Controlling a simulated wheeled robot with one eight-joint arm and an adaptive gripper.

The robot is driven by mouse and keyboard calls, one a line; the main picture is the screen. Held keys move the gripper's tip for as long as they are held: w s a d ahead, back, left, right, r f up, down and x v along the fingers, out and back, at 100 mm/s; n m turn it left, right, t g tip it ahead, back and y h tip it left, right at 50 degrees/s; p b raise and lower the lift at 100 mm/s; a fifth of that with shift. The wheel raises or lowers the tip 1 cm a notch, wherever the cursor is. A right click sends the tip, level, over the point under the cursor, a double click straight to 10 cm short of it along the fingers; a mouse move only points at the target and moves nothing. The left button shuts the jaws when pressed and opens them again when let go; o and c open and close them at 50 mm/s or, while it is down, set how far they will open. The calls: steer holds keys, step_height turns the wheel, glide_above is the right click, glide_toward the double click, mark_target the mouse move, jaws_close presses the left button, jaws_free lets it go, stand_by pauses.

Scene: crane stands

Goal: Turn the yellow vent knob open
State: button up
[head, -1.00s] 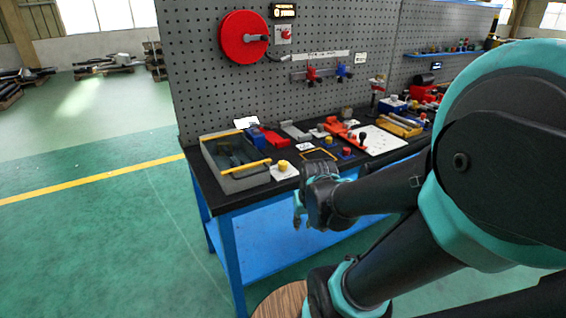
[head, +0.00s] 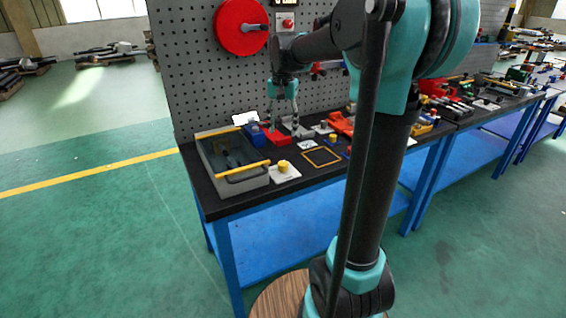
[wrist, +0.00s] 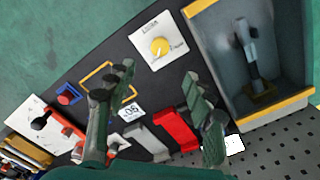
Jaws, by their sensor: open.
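The yellow vent knob (head: 283,166) sits on a small white plate (head: 287,177) on the black bench top, just right of the grey bin. In the wrist view the knob (wrist: 160,46) is on its white plate, with printed marks around it, near the top middle. My gripper (head: 283,127) is open and points down above the back of the bench, beyond the knob and apart from it. In the wrist view its two fingers (wrist: 160,110) are spread wide, with nothing between them touching the knob.
The grey bin (head: 262,181) with yellow edges holds a tool, left of the knob. A red block (head: 277,138), a blue block and a yellow square frame (head: 321,157) lie nearby. A pegboard (head: 190,75) with a red wheel (head: 241,27) stands behind the bench.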

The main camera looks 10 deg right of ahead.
mark_target(283, 163)
step_height(283, 163, down, 14)
steer(key=shift+f, duration=0.1)
stand_by(0.5)
steer(key=c, duration=1.2)
